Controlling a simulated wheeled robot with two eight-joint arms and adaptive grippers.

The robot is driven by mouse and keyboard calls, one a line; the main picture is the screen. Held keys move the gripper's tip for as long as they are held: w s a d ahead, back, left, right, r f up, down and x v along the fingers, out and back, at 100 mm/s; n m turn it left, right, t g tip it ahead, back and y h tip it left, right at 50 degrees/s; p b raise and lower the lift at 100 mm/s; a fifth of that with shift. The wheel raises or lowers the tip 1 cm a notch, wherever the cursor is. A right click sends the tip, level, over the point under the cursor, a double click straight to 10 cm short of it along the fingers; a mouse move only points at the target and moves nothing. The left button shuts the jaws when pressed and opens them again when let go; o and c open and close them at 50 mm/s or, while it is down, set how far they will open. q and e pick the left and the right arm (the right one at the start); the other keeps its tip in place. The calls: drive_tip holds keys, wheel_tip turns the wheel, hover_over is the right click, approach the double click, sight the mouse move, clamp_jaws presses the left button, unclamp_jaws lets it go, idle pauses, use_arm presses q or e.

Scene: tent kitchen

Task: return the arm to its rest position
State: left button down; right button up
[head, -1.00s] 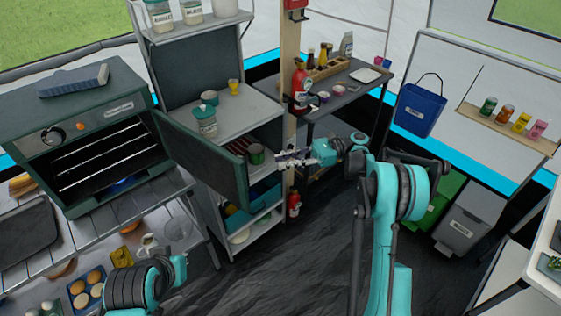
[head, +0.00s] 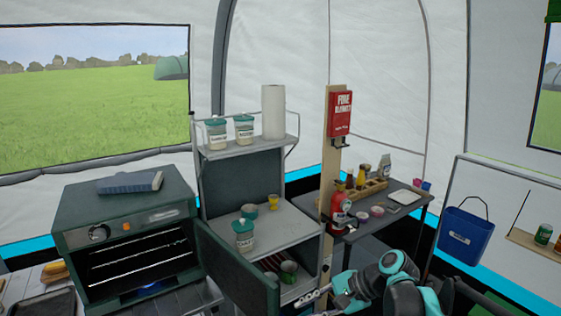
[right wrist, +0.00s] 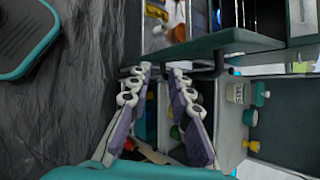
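My right arm (head: 385,282) shows at the bottom of the head view, right of the open cabinet door. My right gripper (head: 316,297) is at the lower edge of that view, near the cabinet's right side and partly cut off. In the right wrist view my right gripper (right wrist: 160,75) has its two fingers apart, with nothing held between them. The cabinet shelves lie beyond the fingers. My left arm and left gripper do not show in the current frames.
The dark cabinet door (head: 236,272) stands open left of my right gripper. An oven (head: 130,235) is at the left. A dark side table (head: 385,222) with a fire extinguisher (head: 340,213) beside it stands behind my right arm. A blue bucket (head: 465,237) hangs at the right.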

drive_tip(key=s+d+f+n+t+h, duration=0.2)
drive_tip(key=s+d+n+h, duration=0.2)
drive_tip(key=s, duration=0.4)
drive_tip(key=s+d+f+n+t+h, duration=0.2)
drive_tip(key=s+d+f+n+h, duration=0.1)
drive_tip(key=s+d+n+h, duration=0.2)
drive_tip(key=s+d+n, duration=0.2)
drive_tip(key=s, duration=0.1)
drive_tip(key=shift+s+f+n+t, duration=0.3)
drive_tip(key=shift+s+t, duration=0.05)
drive_tip(key=shift+t, duration=0.05)
